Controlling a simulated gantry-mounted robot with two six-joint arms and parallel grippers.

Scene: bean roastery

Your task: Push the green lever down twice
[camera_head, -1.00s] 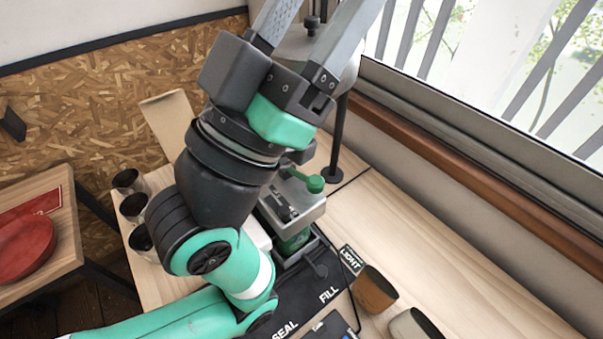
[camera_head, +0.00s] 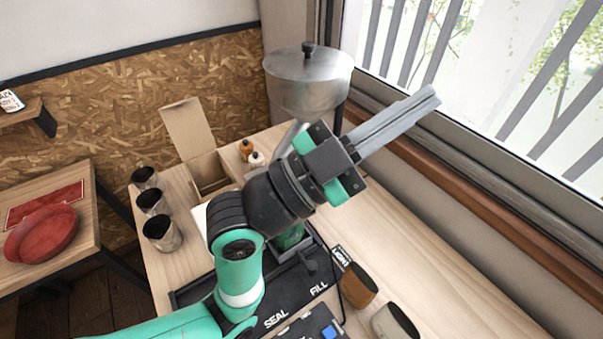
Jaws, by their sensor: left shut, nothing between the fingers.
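My left gripper (camera_head: 432,97) is shut and empty. Its fingers point up and to the right, in front of the window frame. The green lever does not show; my left arm and gripper cover the area of the machine. Below my wrist, a green item (camera_head: 290,238) shows in part at the machine's base, on the black mat (camera_head: 195,291) marked SEAL and FILL. My right gripper is not in view.
A metal hopper (camera_head: 308,82) stands behind my gripper. Several dark cups (camera_head: 161,233) line the table's left edge, near an open cardboard box (camera_head: 187,130). A brown cup (camera_head: 358,286) and a pale cup (camera_head: 394,322) stand at the front right. The right tabletop is mostly clear.

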